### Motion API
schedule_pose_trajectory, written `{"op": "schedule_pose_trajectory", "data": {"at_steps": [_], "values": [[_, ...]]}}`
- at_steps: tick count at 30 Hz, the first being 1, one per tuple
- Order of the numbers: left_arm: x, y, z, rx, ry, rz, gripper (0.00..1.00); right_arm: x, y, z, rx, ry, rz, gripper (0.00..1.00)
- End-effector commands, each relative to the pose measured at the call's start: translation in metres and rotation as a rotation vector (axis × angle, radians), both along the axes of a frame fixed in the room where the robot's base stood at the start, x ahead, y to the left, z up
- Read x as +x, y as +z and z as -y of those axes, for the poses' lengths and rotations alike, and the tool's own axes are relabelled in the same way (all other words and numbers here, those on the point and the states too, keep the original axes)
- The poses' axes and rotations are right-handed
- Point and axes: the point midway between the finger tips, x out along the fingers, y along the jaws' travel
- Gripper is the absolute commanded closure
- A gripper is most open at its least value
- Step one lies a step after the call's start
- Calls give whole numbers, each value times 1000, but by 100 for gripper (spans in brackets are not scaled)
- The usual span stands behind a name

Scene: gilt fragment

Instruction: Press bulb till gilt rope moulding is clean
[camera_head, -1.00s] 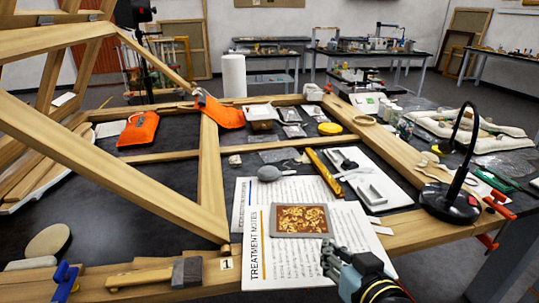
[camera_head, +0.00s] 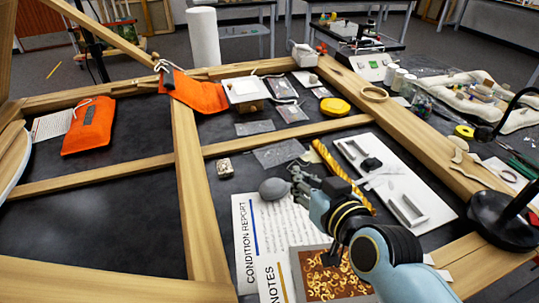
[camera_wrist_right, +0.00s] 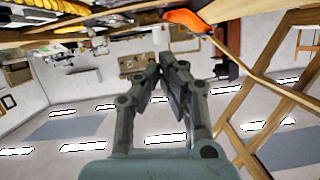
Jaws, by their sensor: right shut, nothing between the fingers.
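The grey rubber bulb (camera_head: 273,188) lies on the dark table beside the upper edge of the printed sheets. The gilt rope moulding (camera_head: 340,175) is a yellow twisted strip lying at a slant to the right of the bulb; my right arm hides part of its lower end. My right gripper (camera_head: 297,178) is just right of the bulb, with its fingers toward it; I cannot tell whether they touch. In the right wrist view the fingers (camera_wrist_right: 172,66) are closed together with nothing between them. The bulb cannot be made out there. My left gripper is not in view.
A white tray (camera_head: 424,192) lies right of the moulding. A framed panel of gilt scraps (camera_head: 312,280) is partly under my right arm. Wooden bars (camera_head: 190,165) cross the table. A black lamp base (camera_head: 500,218) stands at right.

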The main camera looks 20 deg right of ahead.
Motion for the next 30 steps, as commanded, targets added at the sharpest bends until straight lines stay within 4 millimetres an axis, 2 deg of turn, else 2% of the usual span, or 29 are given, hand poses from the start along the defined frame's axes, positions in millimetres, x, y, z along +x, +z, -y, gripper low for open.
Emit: {"op": "schedule_pose_trajectory", "data": {"at_steps": [3,7,11,16,22,30], "values": [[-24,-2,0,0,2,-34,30,0,1,0,1,0,0,100],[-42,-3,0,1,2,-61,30,0,1,0,1,0,1,100],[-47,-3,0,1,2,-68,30,0,1,0,0,0,1,100],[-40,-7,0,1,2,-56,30,11,-3,-1,1,0,3,100],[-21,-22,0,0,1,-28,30,45,-18,-4,0,1,4,100],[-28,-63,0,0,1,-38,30,98,-41,-8,-1,0,2,100]]}}
